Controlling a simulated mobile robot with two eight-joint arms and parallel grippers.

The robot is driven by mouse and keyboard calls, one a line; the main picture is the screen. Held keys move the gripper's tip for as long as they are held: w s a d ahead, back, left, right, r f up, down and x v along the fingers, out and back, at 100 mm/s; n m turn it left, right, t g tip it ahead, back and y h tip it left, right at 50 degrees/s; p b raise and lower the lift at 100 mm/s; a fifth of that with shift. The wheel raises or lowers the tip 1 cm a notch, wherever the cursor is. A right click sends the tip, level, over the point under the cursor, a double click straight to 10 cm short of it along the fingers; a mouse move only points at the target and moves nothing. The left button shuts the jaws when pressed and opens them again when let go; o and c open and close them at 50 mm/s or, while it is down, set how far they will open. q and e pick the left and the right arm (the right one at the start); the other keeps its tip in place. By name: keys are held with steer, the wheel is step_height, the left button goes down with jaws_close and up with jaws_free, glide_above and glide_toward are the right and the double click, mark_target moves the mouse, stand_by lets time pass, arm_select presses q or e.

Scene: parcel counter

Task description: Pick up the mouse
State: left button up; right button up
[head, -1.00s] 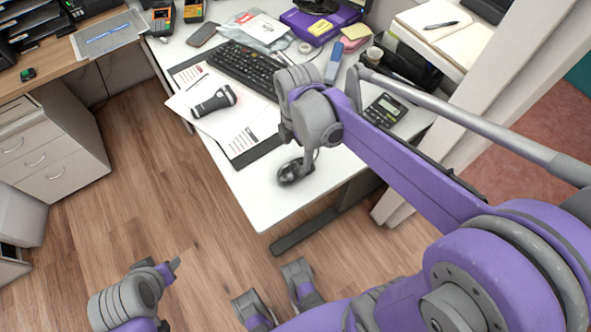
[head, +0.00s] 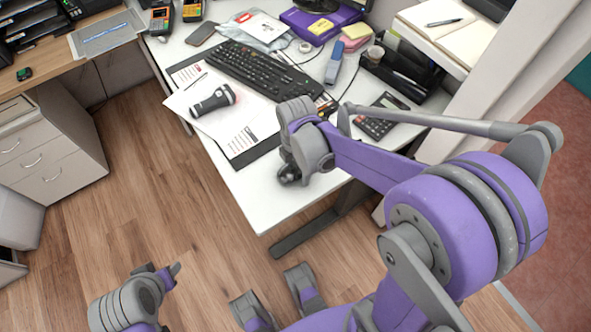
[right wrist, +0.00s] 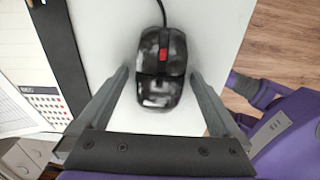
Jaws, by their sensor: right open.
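The mouse (right wrist: 161,75) is black with grey patches, a red wheel and a cable. In the right wrist view it lies on the white desk, between and slightly beyond the fingertips of my open right gripper (right wrist: 158,80). In the head view the mouse (head: 288,174) is mostly hidden behind my right gripper (head: 294,172), near the desk's front edge. I cannot tell if a finger touches it. My left gripper (head: 177,276) shows at the lower left, over the floor and away from the desk; its jaw opening is unclear.
A drawer unit (head: 50,150) stands at left. The desk's front corner is clear.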

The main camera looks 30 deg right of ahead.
mark_target(296, 166)
steer(key=shift+c, duration=0.3)
steer(key=c, duration=1.3)
steer(key=shift+o, duration=0.2)
steer(key=shift+r, duration=0.1)
step_height(296, 166, up, 9)
steer(key=shift+f+p, duration=0.1)
steer(key=shift+p, duration=1)
step_height(296, 166, down, 6)
steer(key=p, duration=0.3)
steer(key=shift+f, duration=0.2)
steer(key=shift+f+b, duration=1.05)
steer(key=shift+f, duration=0.1)
